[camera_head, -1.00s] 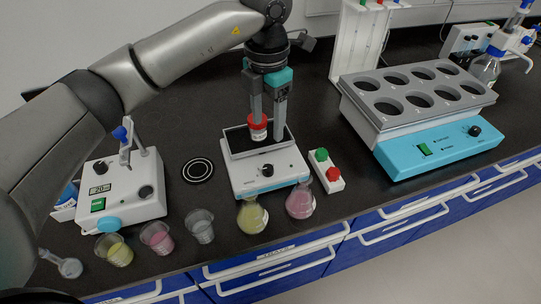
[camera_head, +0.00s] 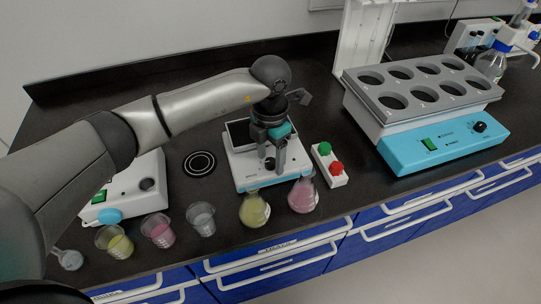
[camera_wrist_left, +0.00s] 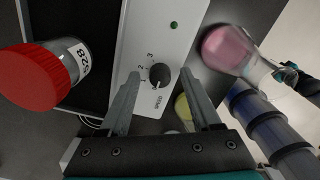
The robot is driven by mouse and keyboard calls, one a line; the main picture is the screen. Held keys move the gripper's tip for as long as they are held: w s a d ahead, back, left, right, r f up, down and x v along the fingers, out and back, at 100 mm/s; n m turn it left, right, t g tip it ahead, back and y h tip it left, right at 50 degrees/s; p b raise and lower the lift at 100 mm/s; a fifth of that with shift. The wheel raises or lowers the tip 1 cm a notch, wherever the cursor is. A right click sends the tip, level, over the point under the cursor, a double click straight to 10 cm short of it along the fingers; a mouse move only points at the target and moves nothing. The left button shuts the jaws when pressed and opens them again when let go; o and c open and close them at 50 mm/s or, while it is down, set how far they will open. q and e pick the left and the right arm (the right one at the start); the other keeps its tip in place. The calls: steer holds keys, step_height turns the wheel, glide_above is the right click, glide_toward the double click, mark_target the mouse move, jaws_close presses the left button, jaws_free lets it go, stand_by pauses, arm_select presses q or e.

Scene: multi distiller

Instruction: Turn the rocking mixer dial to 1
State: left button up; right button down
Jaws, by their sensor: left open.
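The rocking mixer (camera_head: 250,181) is a white and blue unit with a black platform. Its black dial (camera_wrist_left: 159,75) shows in the left wrist view, beside printed marks 1, 2 and 3 and the word SPEED. I cannot tell which mark the dial points at. My left gripper (camera_head: 269,164) is open, pointing down in front of the mixer panel. In the wrist view its two fingers (camera_wrist_left: 159,86) lie on either side of the dial; contact is not clear. A red-capped vial (camera_wrist_left: 38,77) is over the mixer's black platform; the arm hides it in the head view.
Pink (camera_head: 303,196) and yellow (camera_head: 254,210) flasks stand close in front of the mixer. A red and green button box (camera_head: 328,165) is to its right. Several beakers stand at front left. A white and blue block with round wells (camera_head: 430,110) is at the right.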

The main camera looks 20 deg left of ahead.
arm_select(q)
steer(key=shift+c, duration=0.2)
jaws_close()
